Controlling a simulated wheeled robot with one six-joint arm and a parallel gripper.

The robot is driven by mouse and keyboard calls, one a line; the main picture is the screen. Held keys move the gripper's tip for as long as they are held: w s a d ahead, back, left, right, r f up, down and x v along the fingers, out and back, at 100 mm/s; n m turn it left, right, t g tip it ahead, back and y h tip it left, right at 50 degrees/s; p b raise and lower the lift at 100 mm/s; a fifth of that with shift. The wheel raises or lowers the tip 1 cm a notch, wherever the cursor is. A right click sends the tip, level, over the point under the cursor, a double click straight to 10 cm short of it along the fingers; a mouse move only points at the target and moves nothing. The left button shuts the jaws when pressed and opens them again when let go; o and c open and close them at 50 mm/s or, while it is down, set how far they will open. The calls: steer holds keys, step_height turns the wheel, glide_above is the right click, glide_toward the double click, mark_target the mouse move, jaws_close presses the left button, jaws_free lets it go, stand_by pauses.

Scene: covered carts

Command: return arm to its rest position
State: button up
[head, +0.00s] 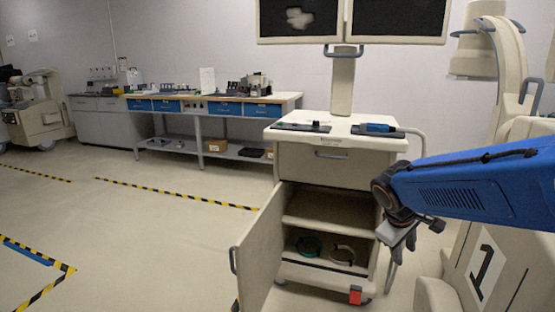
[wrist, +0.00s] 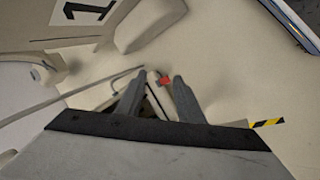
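My blue arm (head: 470,185) reaches in from the right edge of the head view. My gripper (head: 403,243) hangs at its end, fingers down, in front of the right side of the beige cart (head: 330,165). In the wrist view my gripper (wrist: 160,82) has its two grey fingers apart, with only the distant cart and floor showing between them. It holds nothing that I can see.
The cart door (head: 262,250) stands open to the left. Inside, a green round item (head: 308,246) and a pale ring-shaped item (head: 343,254) lie on the lower shelf. A large beige machine marked 1 (head: 485,270) stands close at right.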

steer(key=s+a+m+t+y, duration=0.1)
steer(key=s+a+m+y, duration=0.1)
steer(key=s, duration=0.8)
steer(key=s+a+m+y, duration=0.2)
steer(key=s+a+m, duration=0.1)
steer(key=s, duration=0.8)
steer(key=shift+m+t, duration=0.4)
steer(key=shift+m, duration=0.1)
